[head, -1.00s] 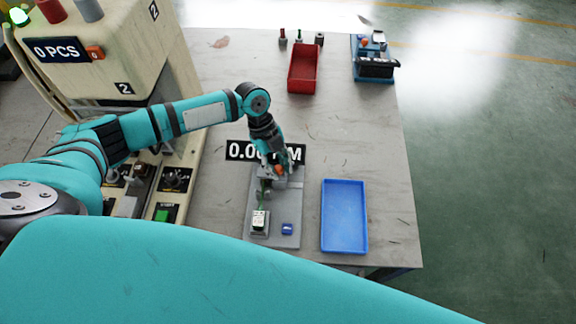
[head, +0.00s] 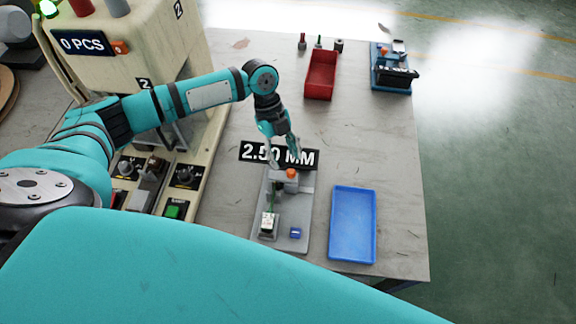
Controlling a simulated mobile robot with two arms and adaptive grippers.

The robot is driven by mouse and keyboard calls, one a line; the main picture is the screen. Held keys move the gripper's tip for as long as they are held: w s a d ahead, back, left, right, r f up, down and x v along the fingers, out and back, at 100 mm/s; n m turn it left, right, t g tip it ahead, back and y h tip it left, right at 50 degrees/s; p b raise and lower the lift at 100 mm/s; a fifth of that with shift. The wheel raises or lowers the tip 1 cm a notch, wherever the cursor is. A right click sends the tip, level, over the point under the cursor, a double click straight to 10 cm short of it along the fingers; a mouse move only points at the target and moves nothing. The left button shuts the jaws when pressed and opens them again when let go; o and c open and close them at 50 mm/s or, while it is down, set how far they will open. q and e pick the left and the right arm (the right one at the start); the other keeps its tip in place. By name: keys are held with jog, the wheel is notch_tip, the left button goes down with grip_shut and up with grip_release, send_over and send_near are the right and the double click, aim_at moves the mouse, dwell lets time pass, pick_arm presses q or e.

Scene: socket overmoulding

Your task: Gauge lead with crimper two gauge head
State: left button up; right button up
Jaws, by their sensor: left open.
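The gauge fixture is a grey plate (head: 284,243) on the table with an orange knob (head: 291,174) at its far end. A dark sign behind it (head: 246,151) reads 2.50 MM, partly covered by my fingers. A thin green lead (head: 276,199) runs along the plate to a white block (head: 269,223) at the near end. My left gripper (head: 284,155) points down with its fingers apart, just above and behind the orange knob, and holds nothing that I can see. My right gripper is not in view.
A small blue part (head: 295,233) sits on the plate. An empty blue tray (head: 371,225) stands to the right and a red bin (head: 320,76) farther back. A blue-and-black device (head: 392,80) is at the back right. A beige machine (head: 140,45) stands left.

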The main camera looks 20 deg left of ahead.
pick_arm(q)
jog(key=v, duration=0.6)
jog(key=shift+a, duration=0.15)
